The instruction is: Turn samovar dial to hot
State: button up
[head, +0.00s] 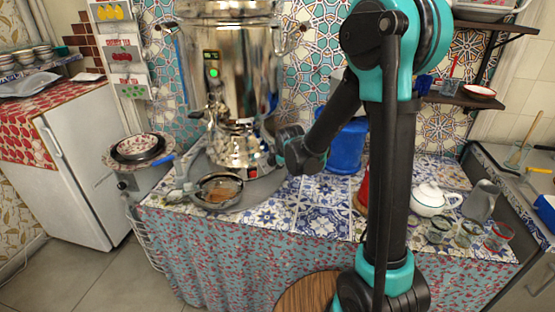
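The samovar (228,45) is a tall shiny metal urn on the tiled counter, left of my arm. A small panel with a green light (214,72) is on its front. I cannot clearly make out the dial. A shiny metal teapot-like vessel (233,149) is at the samovar's lower front. My gripper (270,152) is at the end of my teal and black arm, close to the right side of this vessel. Its fingers are small and unclear against the metal, so I cannot tell whether they are open or touching anything.
A pan or bowl (219,191) sits at the counter's front left. A blue container (346,148) stands behind my arm. A white teapot (430,200) and several glasses (468,234) are on the right. A wooden round stool top (308,293) is below the front edge. Bare tiles (312,205) lie between.

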jog(key=shift+o, duration=1.4)
jog(key=v, duration=1.2)
jog(key=shift+d, duration=0.1)
jog(key=s+d+f+m+g, duration=0.1)
jog(key=s+d+f+m, duration=0.3)
jog(key=s+d+m, duration=0.2)
jog(key=s+d+f+m+g+h, duration=0.1)
jog(key=s+d+f+m, duration=0.3)
jog(key=s+d+m, duration=0.2)
jog(key=s+d+f+m+g+h, duration=0.1)
jog(key=s+d+f+m+g, duration=0.1)
jog(key=s+d+f+m, duration=0.2)
jog(key=shift+s+d+m, duration=0.45)
jog(key=shift+s+m, duration=0.25)
jog(key=shift+s, duration=0.2)
jog(key=shift+s+d+m, duration=0.45)
jog(key=shift+s+m, duration=0.25)
jog(key=shift+s, duration=0.2)
jog(key=shift+s+d+m, duration=0.45)
jog(key=shift+s+m, duration=0.25)
jog(key=shift+s, duration=0.2)
